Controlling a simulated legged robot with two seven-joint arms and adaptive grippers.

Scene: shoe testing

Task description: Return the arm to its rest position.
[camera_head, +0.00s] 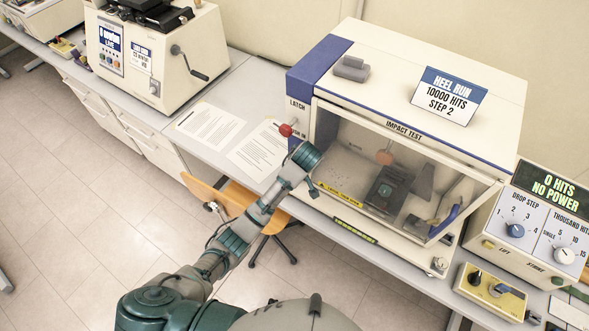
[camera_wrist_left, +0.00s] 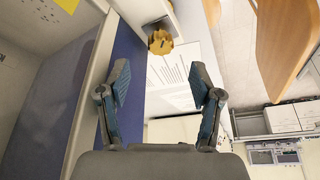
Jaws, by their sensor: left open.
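My left arm (camera_head: 235,240) reaches from the bottom left of the head view up to the left front corner of the impact test cabinet (camera_head: 420,90). Its fingers are not clear there. In the left wrist view, my left gripper (camera_wrist_left: 160,85) is open, with its two blue-padded fingers apart and nothing between them. A yellow ridged knob (camera_wrist_left: 160,42) shows beyond the fingertips, apart from them. A red knob (camera_head: 286,130) stands at the cabinet's latch side, close to the arm's end. My right gripper is not in view.
A wooden chair (camera_head: 235,198) stands below the arm. A control box (camera_head: 530,225) is at right. Open floor (camera_head: 70,220) lies at left.

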